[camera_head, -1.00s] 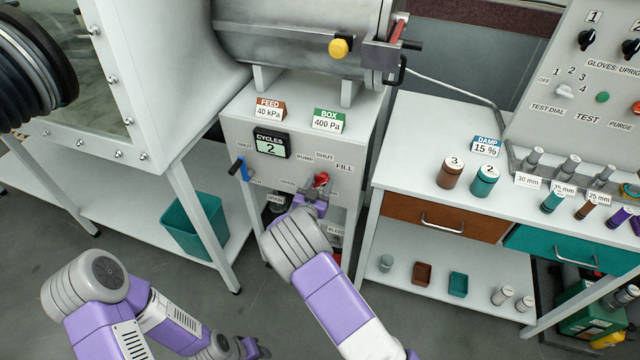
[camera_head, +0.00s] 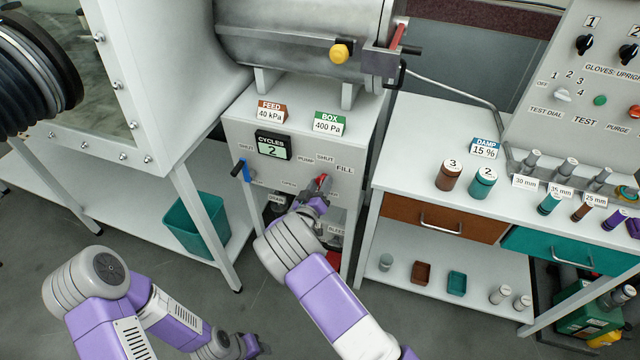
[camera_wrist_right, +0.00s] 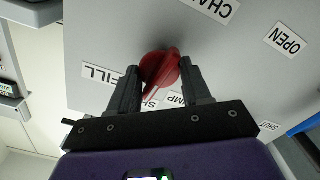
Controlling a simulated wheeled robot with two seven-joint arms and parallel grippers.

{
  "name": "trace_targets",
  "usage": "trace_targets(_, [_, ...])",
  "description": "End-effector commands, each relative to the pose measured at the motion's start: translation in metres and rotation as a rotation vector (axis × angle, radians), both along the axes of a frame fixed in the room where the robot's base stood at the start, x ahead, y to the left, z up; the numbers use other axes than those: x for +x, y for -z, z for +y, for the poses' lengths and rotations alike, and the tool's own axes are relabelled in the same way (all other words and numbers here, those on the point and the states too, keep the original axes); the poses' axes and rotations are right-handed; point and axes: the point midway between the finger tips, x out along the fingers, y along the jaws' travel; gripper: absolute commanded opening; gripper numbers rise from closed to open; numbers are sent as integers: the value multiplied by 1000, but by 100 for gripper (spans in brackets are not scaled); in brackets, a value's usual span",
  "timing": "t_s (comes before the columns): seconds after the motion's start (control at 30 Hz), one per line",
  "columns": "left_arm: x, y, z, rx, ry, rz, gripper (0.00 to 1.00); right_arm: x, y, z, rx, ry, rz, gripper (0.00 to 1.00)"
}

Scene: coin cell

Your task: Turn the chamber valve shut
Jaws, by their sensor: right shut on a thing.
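The chamber valve is a red knob (camera_head: 322,182) on the front of the grey pump cabinet, below the SHUT label and left of FILL. In the right wrist view the red knob (camera_wrist_right: 160,70) sits between my right gripper's fingers, with its narrow handle toward the partly hidden SHUT label. A cut-off label starting "CHA" is beside it. My right gripper (camera_head: 315,198) is shut on the red knob and partly hides it. My left gripper (camera_head: 258,346) is low at the bottom of the head view, away from the cabinet; its finger opening is unclear.
A blue-handled valve (camera_head: 240,169) is on the same panel, to the left. The CYCLES display (camera_head: 272,146) reads 2. A dark pump (camera_head: 275,208) stands below in the cabinet. A workbench (camera_head: 400,150) with jars and drawers is on the right.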

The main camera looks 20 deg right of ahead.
Motion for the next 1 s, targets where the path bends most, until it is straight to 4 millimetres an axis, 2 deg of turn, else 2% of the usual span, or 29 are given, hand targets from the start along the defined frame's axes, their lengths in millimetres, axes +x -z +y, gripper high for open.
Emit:
trace_targets(0.4, [0, -5, 0, 0, 0, 0, 43, 1, -3, 0, -150, 3, 91, 18])
trace_targets(0.93, [0, -6, 0, 0, 0, 0, 43, 2, -4, 0, -167, 2, 101, 18])
trace_targets(0.97, [0, -6, 0, 0, 0, 0, 43, 2, -4, 0, -167, 2, 101, 53])
trace_targets(1.0, [0, -6, 0, 0, 0, 0, 43, 2, -4, 0, -167, 2, 101, 59])
